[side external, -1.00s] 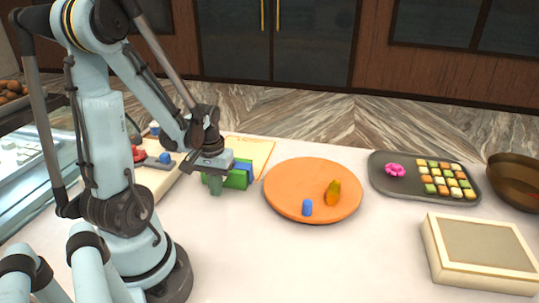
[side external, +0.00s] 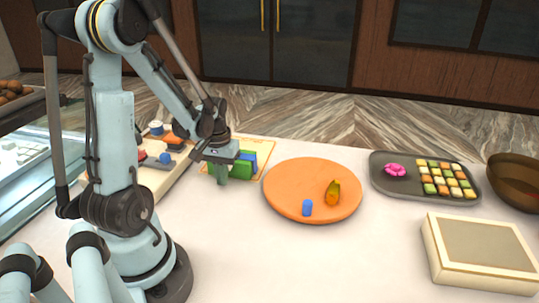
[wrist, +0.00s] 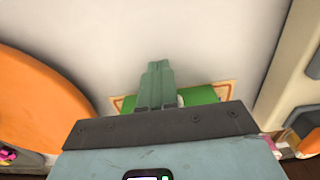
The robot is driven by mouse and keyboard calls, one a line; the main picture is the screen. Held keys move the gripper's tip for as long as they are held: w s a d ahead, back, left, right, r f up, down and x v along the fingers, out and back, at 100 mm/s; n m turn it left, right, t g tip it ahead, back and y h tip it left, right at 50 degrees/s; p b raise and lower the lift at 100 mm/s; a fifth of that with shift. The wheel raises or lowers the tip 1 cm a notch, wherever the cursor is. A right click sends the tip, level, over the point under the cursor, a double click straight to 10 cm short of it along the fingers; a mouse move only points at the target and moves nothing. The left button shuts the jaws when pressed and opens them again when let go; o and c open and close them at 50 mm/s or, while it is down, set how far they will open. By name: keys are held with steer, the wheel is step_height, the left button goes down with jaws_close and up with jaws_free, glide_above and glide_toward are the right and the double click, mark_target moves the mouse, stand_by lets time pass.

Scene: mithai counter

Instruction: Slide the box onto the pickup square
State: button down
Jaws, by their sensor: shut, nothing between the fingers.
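The green box (side external: 242,169), with a blue part (side external: 247,156) behind its top, is on the pale, orange-edged pickup square (side external: 266,147). Whether all of its base is inside the edges I cannot tell. My gripper (side external: 222,179) is shut and empty, its fingers pointing down at the near left side of the box. A gap or contact there cannot be made out. In the wrist view the shut green fingers (wrist: 157,68) stand in front of the box (wrist: 200,95), hiding its middle. Corners of the square (wrist: 227,88) show on both sides.
A round orange board (side external: 290,181) with a blue cylinder (side external: 307,207) and an orange figure (side external: 333,192) is right of the square. A wooden board (side external: 157,181) with several items is to the left. A grey sweets tray (side external: 405,183) and cream case (side external: 480,252) are farther right. The front counter is clear.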

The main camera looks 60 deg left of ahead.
steer(key=shift+w+a, duration=1.3)
steer(key=shift+a, duration=0.1)
steer(key=shift+s+d, duration=1.05)
steer(key=shift+d, duration=0.05)
step_height(320, 180, up, 8)
steer(key=w+d+r+m+t, duration=0.2)
steer(key=d+m+t, duration=0.1)
steer(key=d, duration=0.7)
steer(key=w+d+r+m+t, duration=0.2)
steer(key=d+m+t, duration=0.2)
steer(key=d, duration=0.7)
steer(key=shift+w+r+m, duration=0.35)
steer(key=shift+r+m, duration=0.05)
steer(key=shift+m, duration=0.6)
steer(key=shift+d, duration=0.1)
